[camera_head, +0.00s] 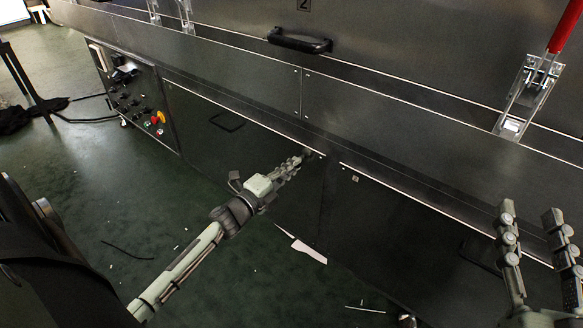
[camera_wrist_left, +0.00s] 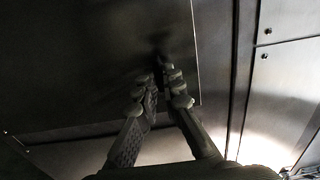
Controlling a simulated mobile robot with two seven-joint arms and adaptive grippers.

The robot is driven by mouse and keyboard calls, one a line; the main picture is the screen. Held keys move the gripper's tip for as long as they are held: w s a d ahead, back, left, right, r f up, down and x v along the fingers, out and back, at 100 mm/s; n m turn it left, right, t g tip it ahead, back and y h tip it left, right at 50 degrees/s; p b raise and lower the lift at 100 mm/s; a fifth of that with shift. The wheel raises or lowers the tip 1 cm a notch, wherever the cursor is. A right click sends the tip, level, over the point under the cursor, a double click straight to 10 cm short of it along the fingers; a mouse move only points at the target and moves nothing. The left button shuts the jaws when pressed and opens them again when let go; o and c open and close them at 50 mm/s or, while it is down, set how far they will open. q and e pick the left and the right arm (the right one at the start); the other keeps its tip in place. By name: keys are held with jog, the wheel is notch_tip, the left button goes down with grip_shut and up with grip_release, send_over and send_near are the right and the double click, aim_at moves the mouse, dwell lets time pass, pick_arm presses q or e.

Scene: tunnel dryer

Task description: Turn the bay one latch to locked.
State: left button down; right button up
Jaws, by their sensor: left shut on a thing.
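The bay one latch appears to be a small dark piece (camera_head: 314,154) at the upper right corner of a dark lower door panel (camera_head: 215,150). In the left wrist view the dark latch (camera_wrist_left: 160,62) shows at the fingertips, close to the panel edge. My left gripper (camera_head: 302,160) reaches up to it from the lower left and is shut on it; the fingers also show in the left wrist view (camera_wrist_left: 162,88). The fingers and shadow hide most of the latch, so its turn angle cannot be told. My right gripper (camera_head: 531,232) is open and empty at the lower right.
Above the panels are a black bar handle (camera_head: 299,41) and a toggle clamp with a red handle (camera_head: 530,85). A control panel (camera_head: 135,100) with buttons is at the left. White scraps (camera_head: 302,246) lie on the green floor. The floor before the panels is otherwise mostly clear.

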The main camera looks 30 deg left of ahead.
dwell(0.3)
pick_arm(q)
jog(key=c, duration=1.7)
grip_release()
jog(key=s, duration=0.8)
jog(key=s+a, duration=0.1)
jog(key=s, duration=0.3)
